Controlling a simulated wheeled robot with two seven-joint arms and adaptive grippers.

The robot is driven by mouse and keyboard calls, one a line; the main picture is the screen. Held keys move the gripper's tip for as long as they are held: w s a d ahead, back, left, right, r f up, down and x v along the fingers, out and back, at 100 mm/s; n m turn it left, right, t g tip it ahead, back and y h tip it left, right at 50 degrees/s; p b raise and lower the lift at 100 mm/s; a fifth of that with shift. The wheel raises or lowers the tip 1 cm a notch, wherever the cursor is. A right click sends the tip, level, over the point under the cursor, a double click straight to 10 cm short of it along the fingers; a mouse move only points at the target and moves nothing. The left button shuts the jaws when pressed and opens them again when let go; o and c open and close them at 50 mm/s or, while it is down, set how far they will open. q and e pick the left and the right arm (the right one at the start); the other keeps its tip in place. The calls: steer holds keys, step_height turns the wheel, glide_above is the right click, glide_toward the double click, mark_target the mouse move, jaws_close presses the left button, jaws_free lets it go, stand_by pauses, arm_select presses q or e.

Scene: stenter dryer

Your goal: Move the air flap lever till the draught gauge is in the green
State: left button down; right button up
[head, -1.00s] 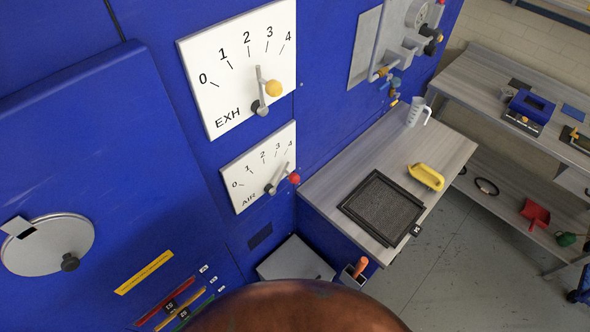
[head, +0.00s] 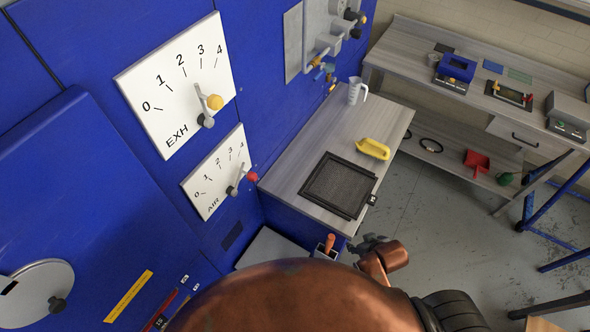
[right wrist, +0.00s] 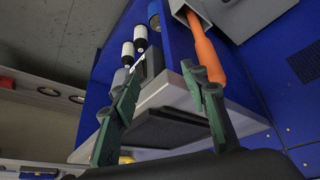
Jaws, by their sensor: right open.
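The air flap lever (head: 241,178), with a red knob (head: 252,177), is on the white AIR plate (head: 203,188) of the blue machine. It leans up and right, toward the 4 end of the scale. No draught gauge can be read in these views. My right gripper (head: 374,243) is low in the head view, below and right of the lever and well apart from it. In the right wrist view its green fingers (right wrist: 160,75) are spread with nothing between them. My left gripper is not in view.
Above is the white EXH plate (head: 150,110) with a yellow-knobbed lever (head: 205,105). A grey worktop (head: 300,150) bears a black framed mesh (head: 340,184), a yellow scoop-like item (head: 373,148) and a jug (head: 357,91). An orange handle (right wrist: 203,48) stands in a holder near my right gripper.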

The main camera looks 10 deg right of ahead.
steer(key=w+a+r+n+t+y, duration=0.2)
steer(key=w+a+r+t, duration=0.1)
steer(key=w+a+r, duration=0.4)
steer(key=n+t+y, duration=0.4)
steer(key=n+y, duration=0.1)
steer(key=y, duration=0.5)
glide_toward(256, 179)
steer(key=w+a+f, duration=0.1)
steer(key=w+a, duration=0.1)
steer(key=w, duration=0.1)
steer(key=shift+a+r+n+y, duration=0.3)
steer(key=shift+a+y, duration=0.1)
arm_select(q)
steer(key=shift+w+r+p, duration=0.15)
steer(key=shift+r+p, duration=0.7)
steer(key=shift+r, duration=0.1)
arm_select(e)
steer(key=x, duration=0.7)
steer(key=shift+w+a, duration=0.15)
steer(key=shift+w, duration=0.05)
steer(key=shift+c, duration=0.3)
jaws_close()
steer(key=shift+f, duration=0.1)
